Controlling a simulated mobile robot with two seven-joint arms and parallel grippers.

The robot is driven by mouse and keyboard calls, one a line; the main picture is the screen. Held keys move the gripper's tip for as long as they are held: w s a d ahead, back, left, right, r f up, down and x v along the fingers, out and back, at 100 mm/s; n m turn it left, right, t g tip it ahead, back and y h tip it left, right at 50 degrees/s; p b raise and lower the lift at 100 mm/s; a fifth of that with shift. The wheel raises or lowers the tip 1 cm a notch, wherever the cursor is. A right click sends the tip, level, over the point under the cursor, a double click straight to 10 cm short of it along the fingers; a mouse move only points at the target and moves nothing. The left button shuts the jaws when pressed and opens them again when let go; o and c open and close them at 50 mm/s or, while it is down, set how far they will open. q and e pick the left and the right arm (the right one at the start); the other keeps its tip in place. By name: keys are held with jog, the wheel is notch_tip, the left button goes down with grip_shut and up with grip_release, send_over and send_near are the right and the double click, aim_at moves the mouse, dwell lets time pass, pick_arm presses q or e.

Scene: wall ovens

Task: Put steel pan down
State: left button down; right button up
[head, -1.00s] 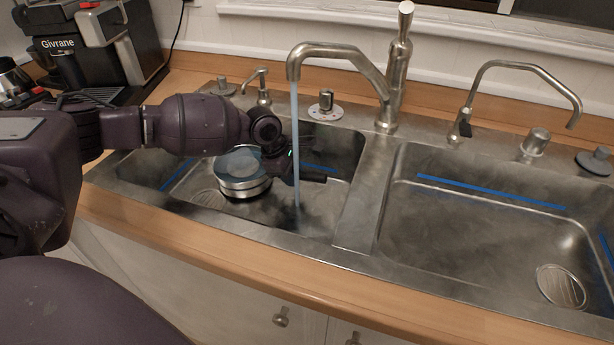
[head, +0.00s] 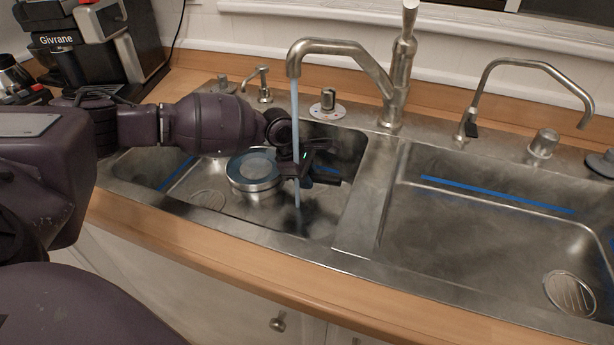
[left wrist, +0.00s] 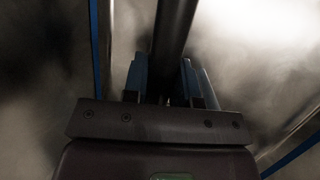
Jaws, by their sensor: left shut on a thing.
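The steel pan (head: 254,171) is a round, shiny vessel in the left sink basin. I cannot tell whether its base touches the basin floor. My left gripper (head: 318,178) is just right of the pan, low in the same basin. In the left wrist view, its blue-padded fingers (left wrist: 167,82) are shut on a dark bar, apparently the pan's handle (left wrist: 174,35). The handle's join to the pan is hidden. My right gripper is not in view.
Water (head: 295,110) runs from the faucet (head: 345,50) past my left gripper. The divider (head: 372,195) stands to the right, and the right basin (head: 470,240) is empty. A coffee machine (head: 95,45) stands at the back left. The wooden front counter edge (head: 250,262) is clear.

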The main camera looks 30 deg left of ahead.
pick_arm(q)
jog(key=c, duration=0.9)
grip_release()
jog(key=p+v, duration=0.2)
jog(key=v, duration=0.4)
jog(key=shift+r, duration=0.35)
jog(key=p+v, duration=0.1)
jog(key=v, duration=0.4)
jog(key=shift+s+a+r, duration=0.1)
jog(key=shift+s+r, duration=0.05)
jog(key=shift+s, duration=0.05)
